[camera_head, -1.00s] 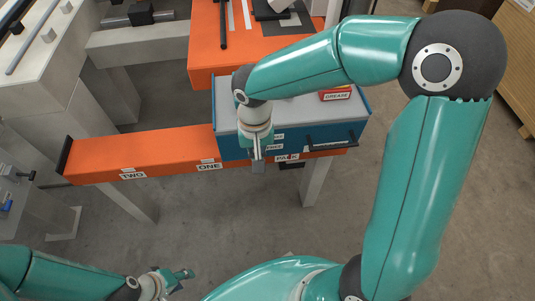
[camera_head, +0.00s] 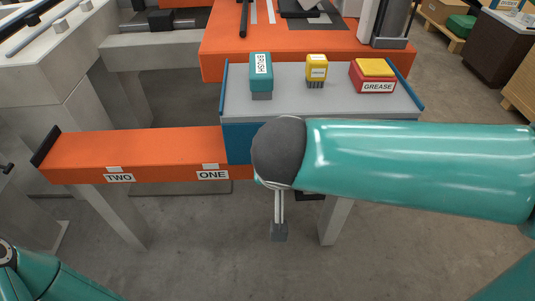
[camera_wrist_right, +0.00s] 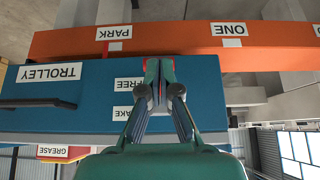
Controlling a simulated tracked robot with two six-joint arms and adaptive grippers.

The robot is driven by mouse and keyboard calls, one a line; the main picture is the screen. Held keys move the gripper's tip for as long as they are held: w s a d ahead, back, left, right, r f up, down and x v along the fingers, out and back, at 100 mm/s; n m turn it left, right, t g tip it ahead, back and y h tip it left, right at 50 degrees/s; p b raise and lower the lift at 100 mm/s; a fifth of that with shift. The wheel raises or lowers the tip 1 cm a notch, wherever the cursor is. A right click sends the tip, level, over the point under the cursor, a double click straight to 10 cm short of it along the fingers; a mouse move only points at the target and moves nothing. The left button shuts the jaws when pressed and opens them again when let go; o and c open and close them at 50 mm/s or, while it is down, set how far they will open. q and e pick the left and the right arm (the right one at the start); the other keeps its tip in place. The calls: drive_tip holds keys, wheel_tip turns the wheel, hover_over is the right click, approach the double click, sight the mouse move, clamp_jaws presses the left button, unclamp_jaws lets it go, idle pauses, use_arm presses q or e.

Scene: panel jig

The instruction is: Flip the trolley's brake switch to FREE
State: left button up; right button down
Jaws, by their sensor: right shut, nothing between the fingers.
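The blue trolley (camera_head: 238,143) with a grey top stands on the orange rail (camera_head: 130,155). In the right wrist view, which is upside down, its front (camera_wrist_right: 60,112) carries a TROLLEY label (camera_wrist_right: 50,72), a FREE label (camera_wrist_right: 128,85) and a partly hidden BRAKE label (camera_wrist_right: 122,113). My right gripper (camera_wrist_right: 158,66) is shut and empty, in front of the trolley beside these labels. The brake switch is not clearly visible; the fingers may hide it. My left gripper is out of view.
The rail has TWO (camera_head: 120,178), ONE (camera_head: 212,175) and PARK (camera_wrist_right: 115,32) labels; the trolley is at PARK. A dark handle (camera_wrist_right: 36,103) juts from its front.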

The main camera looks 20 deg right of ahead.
drive_tip(key=shift+s+f+b, duration=0.1)
drive_tip(key=shift+f+b, duration=0.1)
drive_tip(key=shift+b, duration=0.1)
drive_tip(key=shift+f, duration=0.1)
drive_tip(key=shift+s+a, duration=0.1)
drive_tip(key=p+v, duration=0.5)
drive_tip(key=v, duration=0.9)
drive_tip(key=shift+s+f, duration=0.2)
drive_tip(key=shift+s, duration=0.15)
drive_tip(key=shift+a, duration=0.1)
